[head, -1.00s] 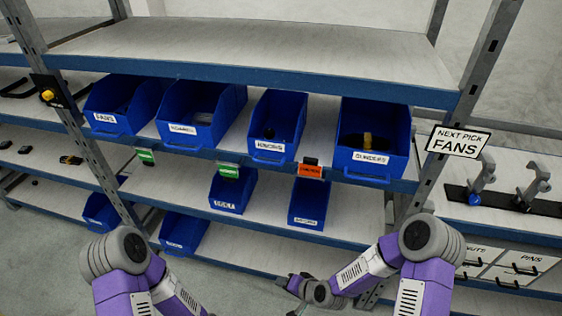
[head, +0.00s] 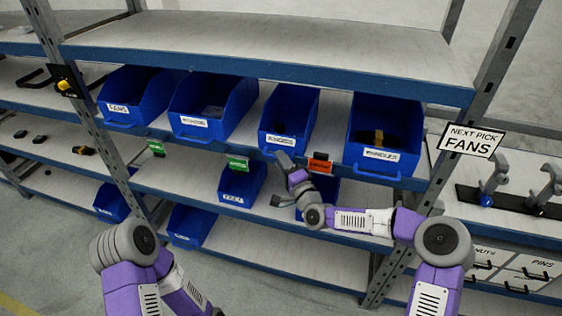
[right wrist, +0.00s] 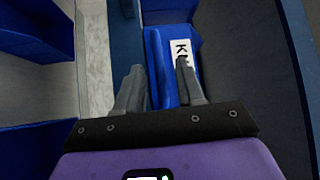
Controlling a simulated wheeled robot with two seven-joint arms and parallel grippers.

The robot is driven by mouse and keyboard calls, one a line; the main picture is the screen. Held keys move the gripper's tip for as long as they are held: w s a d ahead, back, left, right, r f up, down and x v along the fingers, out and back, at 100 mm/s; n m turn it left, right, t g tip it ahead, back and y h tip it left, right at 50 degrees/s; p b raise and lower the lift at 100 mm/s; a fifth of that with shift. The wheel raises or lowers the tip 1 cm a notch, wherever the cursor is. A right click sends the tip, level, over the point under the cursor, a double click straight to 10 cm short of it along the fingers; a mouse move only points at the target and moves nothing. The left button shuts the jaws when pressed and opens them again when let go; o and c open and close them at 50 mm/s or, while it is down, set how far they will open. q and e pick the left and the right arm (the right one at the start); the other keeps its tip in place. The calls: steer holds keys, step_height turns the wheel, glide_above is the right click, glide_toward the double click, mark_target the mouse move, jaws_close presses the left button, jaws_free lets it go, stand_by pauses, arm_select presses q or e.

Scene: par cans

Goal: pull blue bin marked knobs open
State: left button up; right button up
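The blue bin marked KNOBS (head: 272,128) sits in the upper row of bins, third from the left, with its front at the shelf edge. My right gripper (head: 285,160) is at its front, just below the label. In the right wrist view, its open fingers (right wrist: 160,64) stand on either side of the bin's blue front handle (right wrist: 162,75), with gaps showing. The white label, with a K readable, shows beyond the right finger, which partly covers it. Whether the fingers touch the handle I cannot tell. My left gripper is out of view; only its arm shows at lower left.
A FANS bin (head: 135,95) and another blue bin (head: 210,105) stand to the left, one more (head: 385,130) to the right. Below are smaller bins (head: 241,182), one partly behind my right arm. An orange tag (head: 319,163) hangs close to my right gripper. A rack post stands at right.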

steer(key=shift+w+a, duration=0.25)
steer(key=shift+w, duration=0.2)
jaws_close()
